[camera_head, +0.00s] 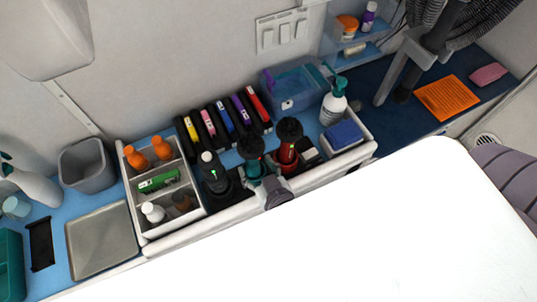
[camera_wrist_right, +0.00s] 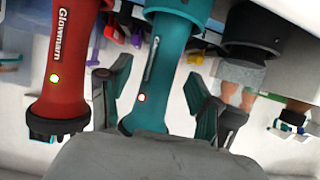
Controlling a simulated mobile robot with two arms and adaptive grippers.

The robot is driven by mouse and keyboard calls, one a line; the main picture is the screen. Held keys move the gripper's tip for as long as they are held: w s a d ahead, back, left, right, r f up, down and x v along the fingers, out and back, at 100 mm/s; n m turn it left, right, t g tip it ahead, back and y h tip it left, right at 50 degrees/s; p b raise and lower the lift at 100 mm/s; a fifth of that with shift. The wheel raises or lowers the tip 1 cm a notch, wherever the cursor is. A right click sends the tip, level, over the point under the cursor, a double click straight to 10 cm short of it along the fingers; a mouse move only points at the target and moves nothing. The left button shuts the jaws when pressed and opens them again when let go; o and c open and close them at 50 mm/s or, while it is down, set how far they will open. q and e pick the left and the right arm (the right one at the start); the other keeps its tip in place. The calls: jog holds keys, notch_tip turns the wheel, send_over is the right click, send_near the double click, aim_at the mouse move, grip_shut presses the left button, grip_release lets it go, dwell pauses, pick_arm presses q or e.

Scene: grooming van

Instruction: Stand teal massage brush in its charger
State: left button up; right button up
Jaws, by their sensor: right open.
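The teal massage brush (camera_head: 252,167) stands roughly upright in the counter's tray, its dark round head uppermost. In the right wrist view the teal brush (camera_wrist_right: 159,62) lies between my right gripper's fingers, with a small red light on its body. My right gripper (camera_wrist_right: 158,92) is open, one finger on each side of the teal body; it also shows low at the brushes in the head view (camera_head: 268,184). Whether a finger touches the brush, I cannot tell. The charger and the lower end of the teal brush are hidden. My left gripper is not in view.
A red brush (camera_head: 289,160) stands close on the right and a black one (camera_head: 212,171) on the left. Behind is a row of coloured-label cases (camera_head: 226,120). A bottle organiser (camera_head: 135,190) is left, a pump bottle (camera_head: 333,105) right. The white table (camera_head: 330,240) fills the front.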

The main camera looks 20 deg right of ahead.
jog(key=b+v, duration=0.2)
jog(key=v, duration=0.7)
jog(key=shift+f, duration=0.1)
dwell(0.3)
